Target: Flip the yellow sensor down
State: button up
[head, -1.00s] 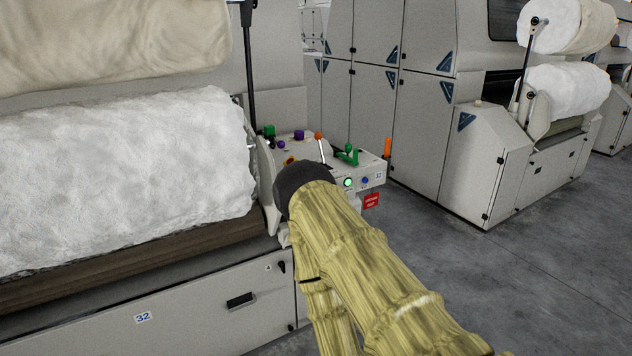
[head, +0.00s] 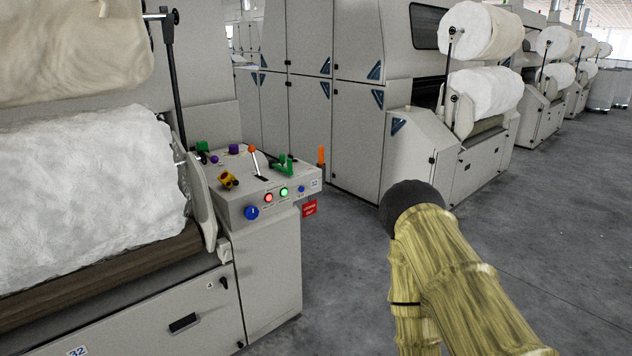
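The yellow sensor (head: 229,180) is a small yellow piece with dark parts. It sits on the left part of the sloped top of the grey control box (head: 234,211), at the end of the machine. It is too small to tell clearly whether it is up or down. My arm, in a yellow-brown streaked cover with a dark rounded end, is at the lower right, apart from the box. My gripper's fingers do not show.
The box also bears an orange-knobbed lever (head: 254,161), a green handle (head: 285,165), a blue knob (head: 251,212), a red light (head: 269,198) and a green light (head: 284,192). A red tag (head: 310,208) hangs at its right. Open grey floor (head: 350,270) lies right of the box.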

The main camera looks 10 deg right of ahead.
aim_at(227, 179)
jog(key=z, duration=0.55)
jog(key=i, duration=1.25)
jog(key=u, duration=1.6)
